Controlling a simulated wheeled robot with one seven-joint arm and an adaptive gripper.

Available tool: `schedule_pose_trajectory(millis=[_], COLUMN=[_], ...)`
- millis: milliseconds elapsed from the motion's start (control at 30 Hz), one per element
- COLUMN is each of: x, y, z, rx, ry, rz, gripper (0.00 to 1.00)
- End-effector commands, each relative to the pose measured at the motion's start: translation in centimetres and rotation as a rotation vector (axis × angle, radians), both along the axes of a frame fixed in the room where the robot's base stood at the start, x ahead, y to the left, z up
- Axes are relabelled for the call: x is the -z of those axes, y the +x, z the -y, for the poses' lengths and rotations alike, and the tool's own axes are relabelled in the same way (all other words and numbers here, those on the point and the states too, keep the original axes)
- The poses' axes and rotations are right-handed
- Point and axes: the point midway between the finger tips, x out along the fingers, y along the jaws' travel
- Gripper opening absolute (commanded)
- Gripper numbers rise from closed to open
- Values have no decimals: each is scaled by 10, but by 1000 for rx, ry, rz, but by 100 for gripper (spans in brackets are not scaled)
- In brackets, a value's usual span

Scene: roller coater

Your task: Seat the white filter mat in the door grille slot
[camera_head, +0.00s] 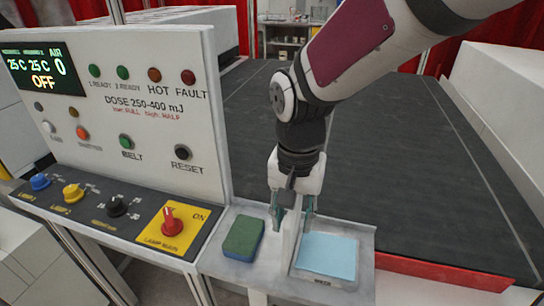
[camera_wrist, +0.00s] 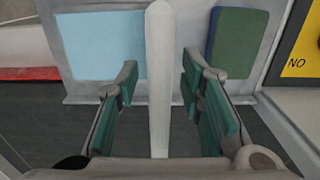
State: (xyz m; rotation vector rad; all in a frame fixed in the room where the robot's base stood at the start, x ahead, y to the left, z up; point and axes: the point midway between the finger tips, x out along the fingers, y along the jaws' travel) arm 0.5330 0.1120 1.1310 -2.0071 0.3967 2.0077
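A thin white upright slab, which looks like the white filter mat (camera_head: 291,238), stands on edge on the grey tray (camera_head: 238,270) between a green block and a light blue pad. In the wrist view the white slab (camera_wrist: 159,80) runs up the middle of the picture between my fingers. My gripper (camera_head: 292,212) points down over it, with one green-padded finger on each side. In the wrist view my gripper (camera_wrist: 158,100) is open, with a gap between each pad and the slab. I see no door grille slot in either view.
The green block (camera_head: 243,238) and light blue pad (camera_head: 328,256) lie close on either side. A control panel (camera_head: 130,110) with knobs and a red lamp switch (camera_head: 171,222) stands left. A wide dark conveyor belt (camera_head: 400,150) lies behind the tray.

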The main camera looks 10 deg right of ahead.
Motion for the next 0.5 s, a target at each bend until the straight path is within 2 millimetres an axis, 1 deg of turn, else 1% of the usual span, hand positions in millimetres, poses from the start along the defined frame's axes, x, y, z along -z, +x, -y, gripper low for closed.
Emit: schedule_pose_trajectory(millis=[100, 300, 367, 400, 433, 467, 500], x=[6, 6, 6, 6, 6, 6, 6], y=[0, 0, 0, 0, 0, 0, 0], z=[0, 0, 0, 0, 0, 0, 0], rx=[0, 0, 0, 0, 0, 0, 0], ry=[-1, 0, 0, 0, 0, 0, 0], rz=[-1, 0, 0, 0, 0, 0, 0], gripper=[35, 35, 21, 12, 6, 0, 0])
